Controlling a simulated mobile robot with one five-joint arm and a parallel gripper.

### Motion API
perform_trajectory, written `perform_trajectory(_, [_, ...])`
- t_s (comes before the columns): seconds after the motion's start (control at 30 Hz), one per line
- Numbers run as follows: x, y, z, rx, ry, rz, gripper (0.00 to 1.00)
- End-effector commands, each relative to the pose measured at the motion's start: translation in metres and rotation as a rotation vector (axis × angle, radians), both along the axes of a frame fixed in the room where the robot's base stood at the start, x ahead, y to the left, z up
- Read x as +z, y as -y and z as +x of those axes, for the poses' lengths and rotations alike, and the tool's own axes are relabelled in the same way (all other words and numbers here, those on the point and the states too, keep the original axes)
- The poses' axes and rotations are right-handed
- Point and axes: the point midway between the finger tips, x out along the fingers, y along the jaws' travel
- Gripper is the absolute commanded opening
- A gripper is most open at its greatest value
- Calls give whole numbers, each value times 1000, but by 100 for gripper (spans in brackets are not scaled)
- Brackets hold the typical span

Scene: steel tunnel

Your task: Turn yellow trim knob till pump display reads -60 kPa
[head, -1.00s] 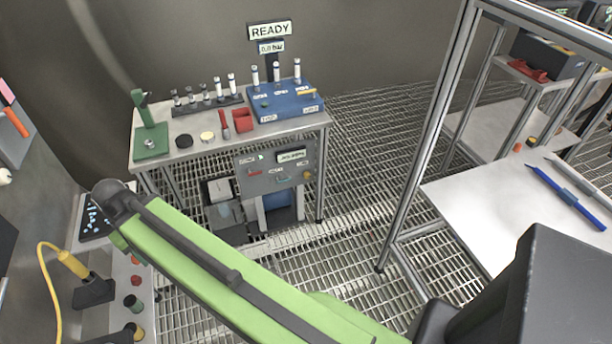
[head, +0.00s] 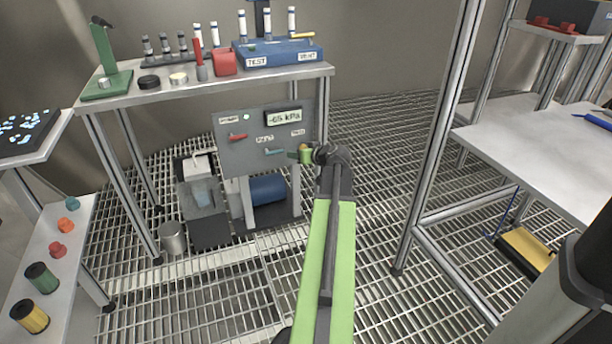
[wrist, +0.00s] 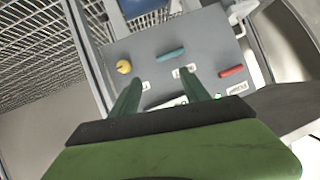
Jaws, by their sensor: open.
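The pump panel (head: 240,150) is a grey face under the back bench, and its display (head: 283,117) reads -65 kPa. The yellow trim knob (head: 303,148) is at the panel's lower right, partly covered by the end of my arm in the head view. In the wrist view the yellow knob (wrist: 123,67) shows whole, just beyond and left of the left fingertip. My gripper (wrist: 162,82) is open, with empty space between its two green fingers. It points at the panel, and the knob is outside the fingers. I cannot tell whether a finger touches it.
A red handle (wrist: 232,71) and a teal handle (wrist: 170,53) are on the same panel. A blue cylinder (head: 267,189) sits beneath it. The bench (head: 215,83) overhangs the panel. A metal-framed table (head: 500,135) stands at the right. Grated floor lies between.

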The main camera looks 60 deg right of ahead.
Motion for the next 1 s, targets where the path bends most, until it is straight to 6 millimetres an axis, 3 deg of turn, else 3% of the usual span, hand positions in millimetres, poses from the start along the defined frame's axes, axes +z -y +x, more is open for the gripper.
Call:
perform_trajectory(0.03, [-22, 24, -22, -44, 19, -21, 54])
perform_trajectory(0.13, [-24, 50, -51, -99, 43, -53, 54])
perform_trajectory(0.23, [-21, 60, -62, -119, 53, -66, 54])
perform_trajectory(0.37, [-20, 62, -60, -119, 54, -68, 54])
perform_trajectory(0.53, [-32, 75, -40, -117, 52, -67, 54])
perform_trajectory(1.0, [-77, 133, 51, -116, 51, -66, 54])
